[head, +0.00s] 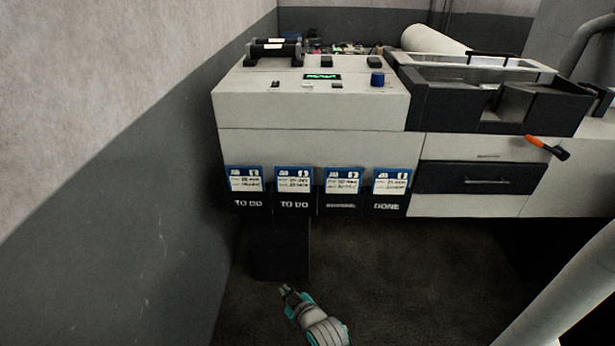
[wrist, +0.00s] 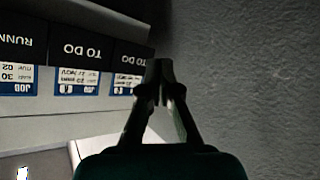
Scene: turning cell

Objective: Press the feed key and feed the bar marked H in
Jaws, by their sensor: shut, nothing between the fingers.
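My gripper (head: 286,289) is low in front of the cabinet in the head view, below the card pockets and over the dark floor. In the wrist view its two fingers (wrist: 159,80) meet at the tips and hold nothing. On the cabinet top is a panel with a green-lit display (head: 322,77), a blue knob (head: 377,79) and small dark keys (head: 337,85); I cannot read which one is the feed key. Dark cylindrical bars (head: 274,48) lie in a rack at the back left. No H mark is legible on them.
Blue-and-white job cards (head: 294,180) sit in pockets on the cabinet front; two pockets read TO DO, one DONE. They show upside down in the wrist view (wrist: 75,78). A grey wall (head: 110,150) stands close on the left. An orange-handled tool (head: 541,143) juts out at right.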

